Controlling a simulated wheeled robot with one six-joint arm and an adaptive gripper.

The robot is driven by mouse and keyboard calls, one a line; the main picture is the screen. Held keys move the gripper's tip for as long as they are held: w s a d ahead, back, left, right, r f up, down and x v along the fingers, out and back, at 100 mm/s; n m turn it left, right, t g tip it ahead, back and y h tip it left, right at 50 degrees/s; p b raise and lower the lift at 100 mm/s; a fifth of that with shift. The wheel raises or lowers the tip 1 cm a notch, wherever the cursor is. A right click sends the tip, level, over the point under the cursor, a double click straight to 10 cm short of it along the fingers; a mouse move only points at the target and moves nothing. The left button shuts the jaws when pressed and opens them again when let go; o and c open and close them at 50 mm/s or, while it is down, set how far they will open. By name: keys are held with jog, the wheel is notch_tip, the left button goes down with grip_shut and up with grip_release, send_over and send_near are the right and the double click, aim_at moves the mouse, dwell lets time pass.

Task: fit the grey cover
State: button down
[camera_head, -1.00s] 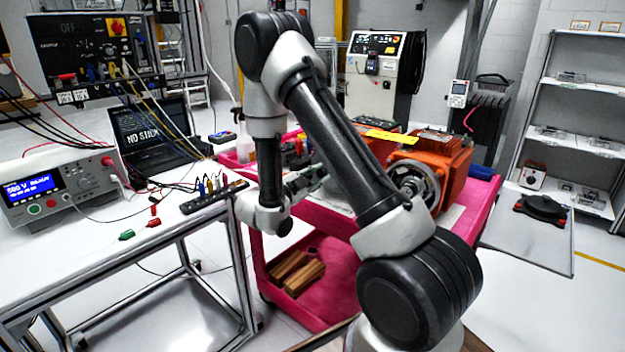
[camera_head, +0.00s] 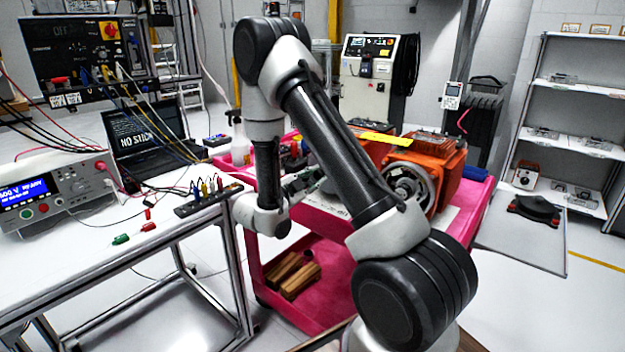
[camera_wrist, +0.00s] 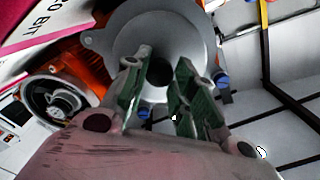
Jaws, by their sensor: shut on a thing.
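The grey cover (camera_wrist: 190,32) is a round, dished disc with a dark central hole and small ears at its rim. It fills the top middle of the wrist view. My gripper (camera_wrist: 164,60) has green-padded fingers shut on the cover around its middle; the exact contact is hard to see. In the head view, my gripper (camera_head: 303,184) is small and partly hidden by my arm, and I cannot make out the cover there. The orange motor (camera_head: 445,158) lies on the pink cart with its open round end (camera_head: 408,187) facing forward. This end also shows in the wrist view (camera_wrist: 58,100), left of the cover and apart from it.
The pink cart (camera_head: 345,285) has wooden blocks (camera_head: 292,275) on its lower shelf. The workbench (camera_head: 150,240) at left holds a meter (camera_head: 60,190), a laptop (camera_head: 140,130) and loose leads. Shelving (camera_head: 570,140) stands at right. Floor between cart and shelving is partly clear.

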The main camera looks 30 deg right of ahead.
jog(key=c, duration=1.1)
grip_release()
jog(key=shift+a, duration=0.15)
jog(key=shift+c, duration=0.3)
jog(key=v, duration=0.7)
jog(key=shift+s+r, duration=0.1)
